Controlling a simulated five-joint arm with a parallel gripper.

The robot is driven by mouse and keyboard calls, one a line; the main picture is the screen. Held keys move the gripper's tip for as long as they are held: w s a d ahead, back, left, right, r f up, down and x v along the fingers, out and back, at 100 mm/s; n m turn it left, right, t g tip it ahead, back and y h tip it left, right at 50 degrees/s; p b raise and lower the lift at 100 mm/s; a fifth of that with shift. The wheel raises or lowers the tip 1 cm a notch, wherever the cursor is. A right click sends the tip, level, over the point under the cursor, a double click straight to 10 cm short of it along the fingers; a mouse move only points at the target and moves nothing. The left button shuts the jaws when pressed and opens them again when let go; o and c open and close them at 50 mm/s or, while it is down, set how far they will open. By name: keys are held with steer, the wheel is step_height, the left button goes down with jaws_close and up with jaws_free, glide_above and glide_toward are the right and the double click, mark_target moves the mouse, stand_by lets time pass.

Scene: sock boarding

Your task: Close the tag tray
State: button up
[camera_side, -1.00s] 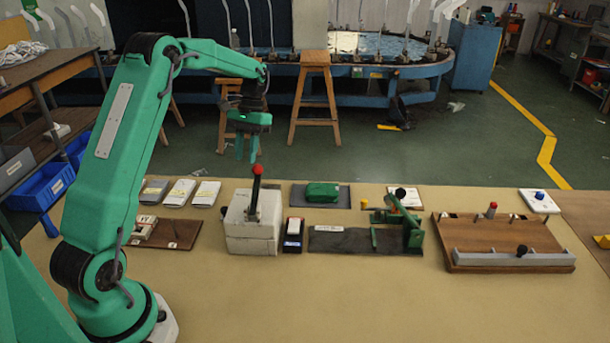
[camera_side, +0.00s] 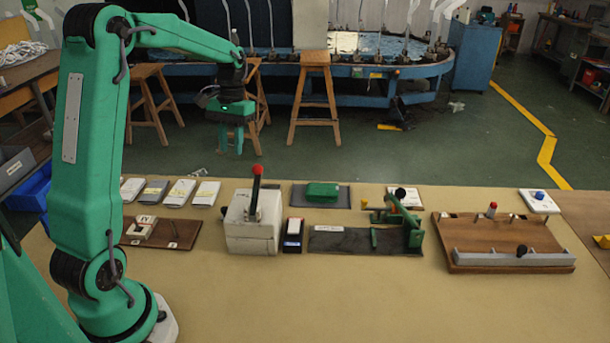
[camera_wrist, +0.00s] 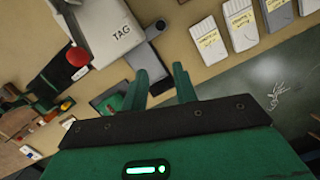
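The white box (camera_side: 254,222) with a red-knobbed lever (camera_side: 257,172) stands on the table. In the wrist view the box (camera_wrist: 95,22) carries the word TAG on one face. A grey flat piece (camera_wrist: 146,55) lies against that side, clear of the box's top; I cannot tell whether it is the tag tray drawn out. The side view hides that far side. My gripper (camera_side: 231,149) is open and empty, above and behind the box, touching nothing. Its two fingers (camera_wrist: 160,72) stand apart in the wrist view.
Several white and grey cards (camera_side: 181,192) lie left of the box. A dark tray with small cards (camera_side: 292,236) sits to its right. A green pad (camera_side: 322,191), a green clamp fixture (camera_side: 395,227) and a wooden board (camera_side: 508,236) stand farther right. The front table is clear.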

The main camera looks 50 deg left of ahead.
steer(key=shift+s+d+n+t, duration=0.6)
steer(key=shift+s+d+t, duration=0.35)
steer(key=shift+s, duration=1.6)
steer(key=y, duration=0.1)
glide_above(224, 208)
steer(key=shift+f, duration=3.65)
steer(key=shift+f, duration=3.9)
steer(key=shift+d, duration=0.1)
jaws_close()
